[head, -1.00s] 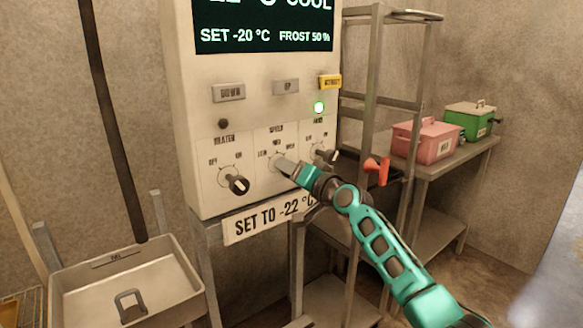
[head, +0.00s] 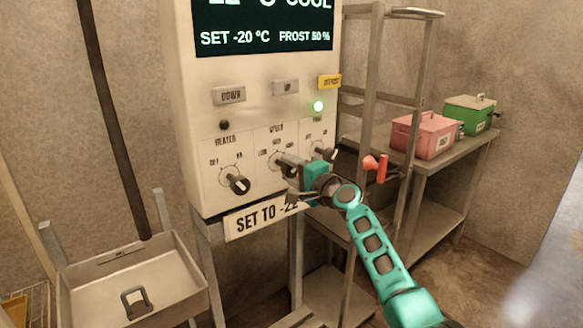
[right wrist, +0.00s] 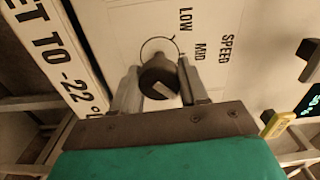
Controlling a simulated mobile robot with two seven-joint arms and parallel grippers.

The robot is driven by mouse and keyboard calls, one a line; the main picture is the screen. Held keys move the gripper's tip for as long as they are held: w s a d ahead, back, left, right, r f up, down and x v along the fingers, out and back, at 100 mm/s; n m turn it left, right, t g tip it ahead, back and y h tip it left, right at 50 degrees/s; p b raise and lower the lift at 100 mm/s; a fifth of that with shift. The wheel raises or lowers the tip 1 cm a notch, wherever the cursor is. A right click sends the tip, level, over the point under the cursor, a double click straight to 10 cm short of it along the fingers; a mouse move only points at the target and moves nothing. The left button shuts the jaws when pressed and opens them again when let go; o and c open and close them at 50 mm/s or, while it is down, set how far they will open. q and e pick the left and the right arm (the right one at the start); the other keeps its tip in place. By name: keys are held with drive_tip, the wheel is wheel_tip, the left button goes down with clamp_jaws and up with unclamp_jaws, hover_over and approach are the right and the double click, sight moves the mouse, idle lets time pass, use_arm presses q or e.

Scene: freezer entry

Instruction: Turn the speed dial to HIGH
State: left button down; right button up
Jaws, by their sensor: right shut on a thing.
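The speed dial is a dark round knob (right wrist: 158,78) on the white control panel (head: 205,130). In the right wrist view, LOW and MID show beside it, but HIGH is hidden. A pale mark shows on the knob's lower right face; I cannot tell exactly which setting it points to. My right gripper (head: 288,168) is shut on the knob, with one finger on each side in the right wrist view (right wrist: 160,88). My left gripper is not in view.
The heater dial (head: 236,184) sits left of the speed dial, and another dark dial (head: 328,154) close on its right. A green lamp (head: 318,106) is lit above. A sign (head: 255,222) hangs below. A metal rack (head: 370,90) stands at the right, a sink (head: 90,270) at lower left.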

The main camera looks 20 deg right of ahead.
drive_tip(key=shift+m, duration=0.4)
drive_tip(key=o, duration=1.1)
drive_tip(key=shift+c, duration=0.2)
drive_tip(key=shift+s, duration=0.1)
drive_tip(key=v, duration=1.2)
drive_tip(key=shift+s, duration=0.3)
drive_tip(key=shift+d, duration=0.15)
